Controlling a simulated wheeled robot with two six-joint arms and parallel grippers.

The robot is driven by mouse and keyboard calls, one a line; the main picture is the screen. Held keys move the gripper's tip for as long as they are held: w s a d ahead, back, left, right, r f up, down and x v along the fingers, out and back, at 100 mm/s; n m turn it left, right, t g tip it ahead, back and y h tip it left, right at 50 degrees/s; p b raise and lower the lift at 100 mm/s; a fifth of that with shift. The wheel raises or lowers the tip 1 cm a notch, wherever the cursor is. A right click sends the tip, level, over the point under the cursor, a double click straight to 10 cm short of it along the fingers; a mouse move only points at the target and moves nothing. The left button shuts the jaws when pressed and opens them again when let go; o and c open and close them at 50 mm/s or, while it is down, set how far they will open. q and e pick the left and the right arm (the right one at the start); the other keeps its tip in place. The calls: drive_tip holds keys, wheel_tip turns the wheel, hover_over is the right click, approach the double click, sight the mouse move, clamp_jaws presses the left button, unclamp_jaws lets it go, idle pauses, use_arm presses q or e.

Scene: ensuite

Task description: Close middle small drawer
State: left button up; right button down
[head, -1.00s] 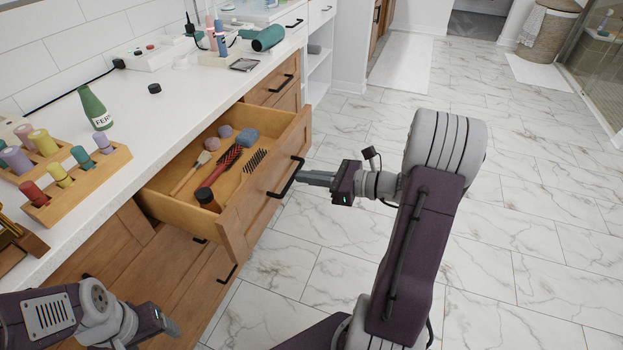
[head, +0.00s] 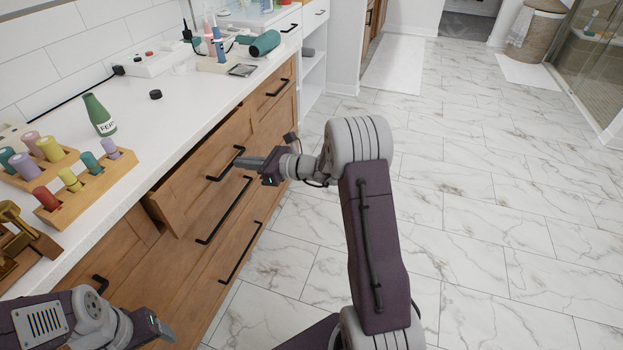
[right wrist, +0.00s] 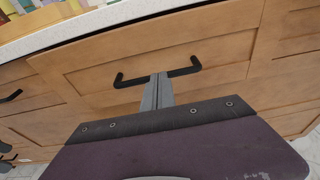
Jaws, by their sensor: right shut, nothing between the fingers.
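The middle small drawer (head: 195,160) is in the wooden vanity, with its front standing slightly proud of the cabinet at its left end. Its inside is hidden under the counter. Its black bar handle (head: 226,165) shows also in the right wrist view (right wrist: 128,81). My right gripper (head: 242,162) is shut and empty, its fingertips at the handle and drawer front. In the right wrist view, the closed fingers (right wrist: 158,88) point at the middle of the handle; whether they touch is unclear. My left gripper (head: 160,330) is low at the left, its jaw opening unclear.
The white counter (head: 185,115) carries a green bottle (head: 99,115), wooden racks of colored bottles (head: 88,185) and a teal hair dryer (head: 264,43). Other drawers with black handles lie below and beside. The marble floor (head: 480,200) to the right is clear.

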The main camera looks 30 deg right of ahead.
sight(222, 156)
drive_tip(key=x, duration=0.3)
drive_tip(key=r+x, duration=0.1)
drive_tip(key=x, duration=0.1)
drive_tip(key=shift+w+a+f, duration=0.1)
drive_tip(key=shift+w+a, duration=0.1)
drive_tip(key=shift+a, duration=0.05)
use_arm(q)
drive_tip(key=shift+s+d, duration=0.1)
use_arm(e)
drive_tip(key=shift+w+r, duration=0.1)
drive_tip(key=shift+r, duration=0.25)
use_arm(q)
drive_tip(key=shift+r, duration=0.1)
